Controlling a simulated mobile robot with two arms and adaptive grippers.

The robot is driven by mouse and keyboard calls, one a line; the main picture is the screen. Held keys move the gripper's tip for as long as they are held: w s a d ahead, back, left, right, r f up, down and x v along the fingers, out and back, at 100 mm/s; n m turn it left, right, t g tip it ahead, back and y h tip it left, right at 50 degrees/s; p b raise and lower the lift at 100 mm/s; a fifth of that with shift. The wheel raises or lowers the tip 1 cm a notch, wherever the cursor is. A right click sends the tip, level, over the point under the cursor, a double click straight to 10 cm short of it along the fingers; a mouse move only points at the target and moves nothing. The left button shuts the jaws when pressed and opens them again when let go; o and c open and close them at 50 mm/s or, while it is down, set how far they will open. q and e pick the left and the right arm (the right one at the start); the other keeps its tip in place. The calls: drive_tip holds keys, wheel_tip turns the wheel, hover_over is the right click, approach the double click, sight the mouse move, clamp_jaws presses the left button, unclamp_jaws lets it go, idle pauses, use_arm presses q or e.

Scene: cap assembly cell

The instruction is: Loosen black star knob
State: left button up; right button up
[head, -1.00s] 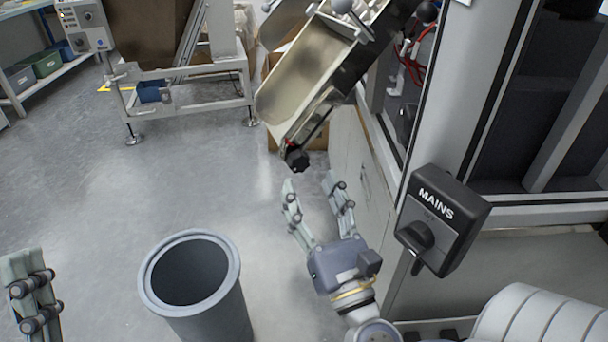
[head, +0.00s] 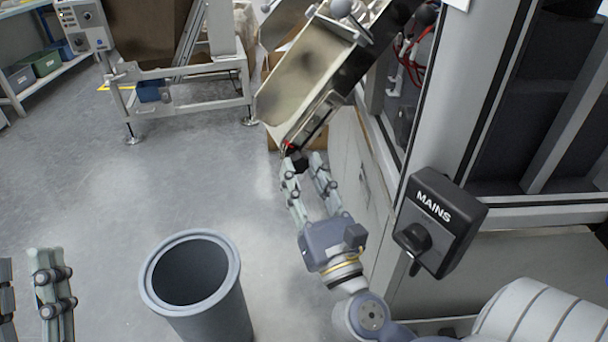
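The black star knob (head: 300,162) sits at the lower end of the tilted metal chute (head: 304,88), just below a small red part. My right gripper (head: 304,160) points up at it with its two fingers apart. The knob shows at the fingertips, between them and closer to the left finger, which partly covers it. I cannot tell whether a finger touches it. My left gripper (head: 30,262) is at the lower left edge, partly cut off, with its fingers apart and nothing seen between them.
A grey round bin (head: 228,300) stands on the floor below and left of my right gripper. A black MAINS switch box (head: 440,222) juts from the machine frame on the right. The floor between is clear.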

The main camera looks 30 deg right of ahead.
drive_tip(key=shift+c, duration=1.3)
drive_tip(key=shift+n, duration=0.3)
drive_tip(key=n+y+p, duration=0.1)
drive_tip(key=n, duration=0.1)
drive_tip(key=n+y+p, duration=0.1)
drive_tip(key=n+y, duration=0.1)
drive_tip(key=n, duration=0.1)
drive_tip(key=shift+d+r+p, duration=0.1)
drive_tip(key=shift+d+p, duration=0.05)
drive_tip(key=shift+p, duration=0.15)
drive_tip(key=n+y+p, duration=0.2)
drive_tip(key=n, duration=0.2)
use_arm(q)
wheel_tip(320, 180, down, 20)
drive_tip(key=w+a+g+y, duration=0.1)
drive_tip(key=g+y, duration=0.3)
drive_tip(key=g, duration=0.8)
drive_tip(key=shift+w+a+f, duration=0.15)
drive_tip(key=shift+w+a, duration=0.2)
drive_tip(key=shift+a, duration=0.3)
use_arm(e)
drive_tip(key=shift+d+n, duration=0.1)
drive_tip(key=shift+n, duration=0.3)
use_arm(q)
drive_tip(key=shift+n, duration=0.3)
